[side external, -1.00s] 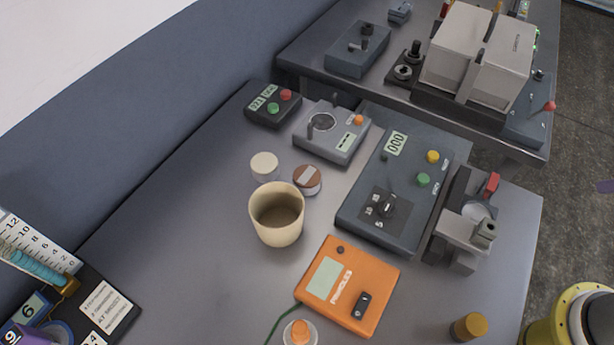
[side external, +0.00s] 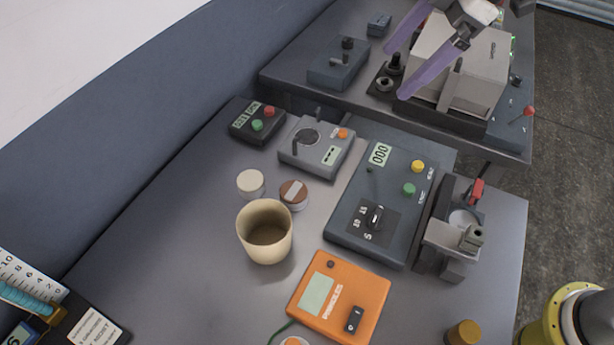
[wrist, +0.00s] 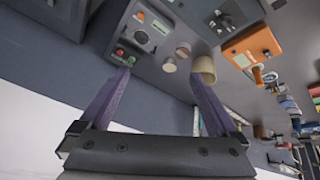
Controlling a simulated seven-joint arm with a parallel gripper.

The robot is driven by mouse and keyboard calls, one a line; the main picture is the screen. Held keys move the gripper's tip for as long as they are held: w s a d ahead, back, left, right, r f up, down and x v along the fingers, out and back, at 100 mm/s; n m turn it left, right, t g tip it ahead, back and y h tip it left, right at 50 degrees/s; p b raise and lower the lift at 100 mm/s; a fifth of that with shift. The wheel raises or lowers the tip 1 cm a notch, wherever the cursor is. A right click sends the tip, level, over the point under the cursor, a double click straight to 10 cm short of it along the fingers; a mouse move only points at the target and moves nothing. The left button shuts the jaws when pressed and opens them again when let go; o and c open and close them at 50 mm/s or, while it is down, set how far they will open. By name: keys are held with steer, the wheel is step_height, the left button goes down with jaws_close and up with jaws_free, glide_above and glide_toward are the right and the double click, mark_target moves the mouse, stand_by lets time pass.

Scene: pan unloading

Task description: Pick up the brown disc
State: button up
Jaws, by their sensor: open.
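The brown disc (side external: 294,193), a short round piece with a pale stripe across its top, sits on the grey table just behind a cream cup (side external: 265,232). A white disc (side external: 251,183) stands close to its left.
Control boxes stand near the disc: a grey one (side external: 317,147), a large dark one (side external: 390,205) and an orange one (side external: 340,298). A brownish-yellow cylinder (side external: 464,333) is at the front right. The table left of the cup is clear.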

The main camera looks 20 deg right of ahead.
steer(key=w+a+f+n+g, duration=0.1)
steer(key=a+f+g, duration=0.1)
steer(key=a+f, duration=0.45)
steer(key=n, duration=0.1)
glide_toward(295, 191)
steer(key=shift+w+a+f+g, duration=0.1)
steer(key=shift+a+f+g, duration=0.15)
steer(key=shift+f, duration=0.35)
steer(key=shift+w+a+f+g, duration=0.15)
steer(key=shift+a+f, duration=0.25)
steer(key=shift+f, duration=0.15)
steer(key=shift+x, duration=3.3)
steer(key=shift+w+d, duration=0.1)
steer(key=shift+w, duration=0.05)
steer(key=shift+c, duration=0.2)
jaws_close()
steer(key=shift+r, duration=0.1)
